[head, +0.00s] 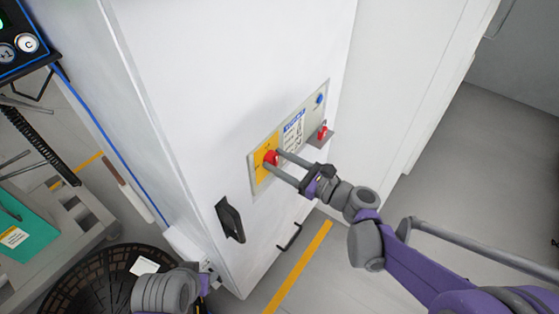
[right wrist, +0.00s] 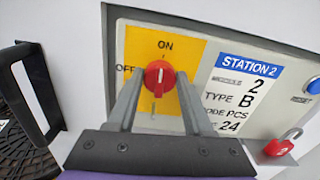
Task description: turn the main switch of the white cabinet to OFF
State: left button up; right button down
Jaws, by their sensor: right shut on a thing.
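The white cabinet (head: 185,120) stands in the middle of the head view. On its front, a yellow plate (right wrist: 196,62) carries the main switch, a red round knob (right wrist: 159,73) that also shows in the head view (head: 270,157). ON is printed above the knob and OFF to its left. The knob's pale mark stands about upright, towards ON. My right gripper (right wrist: 160,82) has one finger on each side of the knob and is shut on it; in the head view it reaches in from the right. A grey part of my left arm shows at the bottom; its fingers do not show.
A red padlock (right wrist: 283,143) sits on a small ledge at the panel's right, below a blue button (right wrist: 313,86). A black handle (head: 230,219) juts out below left of the panel. A dark basket (head: 75,285) and a grey cart (head: 75,225) stand at left. Floor at right is clear.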

jog(key=n, duration=0.8)
jog(key=shift+s+a+n, duration=0.1)
jog(key=shift+s+n, duration=0.05)
jog(key=shift+n, duration=0.15)
jog(key=n, duration=0.4)
jog(key=shift+f+n+p, duration=0.15)
jog(key=shift+n+p, duration=0.15)
jog(key=shift+n, duration=1.8)
jog(key=shift+c, duration=1.5)
grip_release()
jog(key=shift+f, duration=0.1)
